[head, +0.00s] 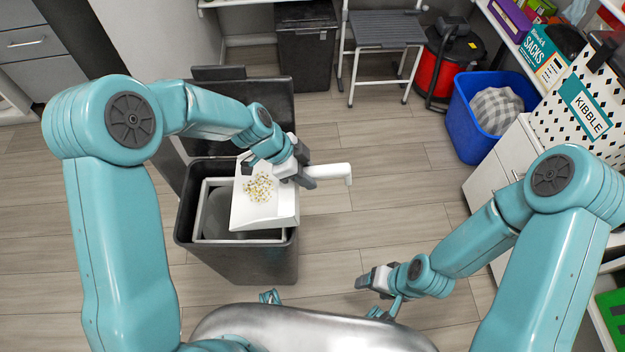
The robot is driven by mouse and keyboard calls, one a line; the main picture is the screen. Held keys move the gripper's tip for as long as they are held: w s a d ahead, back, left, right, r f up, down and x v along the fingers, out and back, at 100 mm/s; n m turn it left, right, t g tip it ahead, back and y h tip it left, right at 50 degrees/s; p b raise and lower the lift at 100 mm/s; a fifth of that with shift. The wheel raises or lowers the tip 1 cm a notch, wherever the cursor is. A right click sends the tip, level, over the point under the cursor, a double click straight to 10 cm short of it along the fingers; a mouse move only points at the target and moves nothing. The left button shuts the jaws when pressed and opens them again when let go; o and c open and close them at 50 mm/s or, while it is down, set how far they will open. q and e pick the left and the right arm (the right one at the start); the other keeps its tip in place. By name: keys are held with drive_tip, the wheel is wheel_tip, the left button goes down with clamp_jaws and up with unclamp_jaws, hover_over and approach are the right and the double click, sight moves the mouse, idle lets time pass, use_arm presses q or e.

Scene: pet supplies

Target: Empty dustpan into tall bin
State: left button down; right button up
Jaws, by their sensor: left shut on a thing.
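The white dustpan (283,212) is over the open top of the tall dark bin (263,268). A pile of small yellowish bits (259,187) lies in the pan. My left gripper (306,178) is shut on the dustpan near its handle, which points right, away from the bin. The bin's lid (262,100) stands raised at the back, and a pale inner frame shows around the opening. The pan covers part of the opening. My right gripper (366,283) is low at the right of the bin, apart from it; its jaws are too small to judge.
A blue tub (470,122) with a grey cloth, a red and black vacuum (447,62) and a patterned kibble container (580,105) are at the right. A step stool (386,32) and another dark bin (305,45) stand at the back. Floor between is clear.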

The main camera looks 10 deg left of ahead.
use_arm(q)
drive_tip(key=a+r+h+b, duration=0.2)
drive_tip(key=r, duration=0.1)
drive_tip(key=shift+s+b, duration=0.15)
drive_tip(key=shift+b, duration=0.2)
drive_tip(key=a+r+h, duration=0.2)
drive_tip(key=r, duration=0.1)
drive_tip(key=shift+s+r+t, duration=0.1)
drive_tip(key=shift+s+t, duration=0.1)
drive_tip(key=shift+t, duration=0.2)
drive_tip(key=s+a+r+t+h+b, duration=0.1)
drive_tip(key=a+r+h+b, duration=0.4)
drive_tip(key=a+b, duration=0.4)
drive_tip(key=shift+s+a+r+h+b, duration=0.35)
drive_tip(key=shift+h+b, duration=0.25)
drive_tip(key=shift+b, duration=0.35)
drive_tip(key=shift+d, duration=0.15)
